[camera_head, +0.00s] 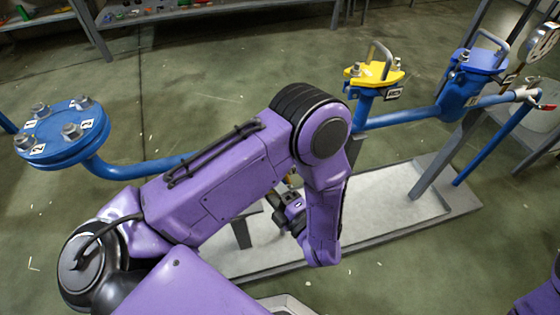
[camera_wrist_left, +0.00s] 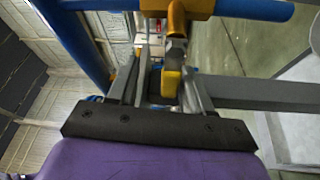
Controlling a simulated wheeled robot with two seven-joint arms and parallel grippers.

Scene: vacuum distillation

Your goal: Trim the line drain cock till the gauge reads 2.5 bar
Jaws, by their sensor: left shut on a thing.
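The drain cock shows in the left wrist view as a brass body (camera_wrist_left: 177,22) under a blue pipe (camera_wrist_left: 250,9), with a yellow lever (camera_wrist_left: 170,84). My left gripper (camera_wrist_left: 162,72) is around the yellow lever and shut on it. In the head view, my purple left arm hides the cock and most of the gripper. The pressure gauge (camera_head: 541,42) is at the upper right edge of the head view, partly cut off. Its face is too small and oblique for the reading to be told. My right gripper is not in view.
A yellow-topped valve (camera_head: 374,75), a blue strainer-like fitting (camera_head: 475,68) and a blue bolted flange (camera_head: 62,132) sit along the blue pipe line. A red-handled fitting (camera_head: 547,107) is at far right. A pale tray (camera_head: 400,190) lies below. Open floor surrounds it.

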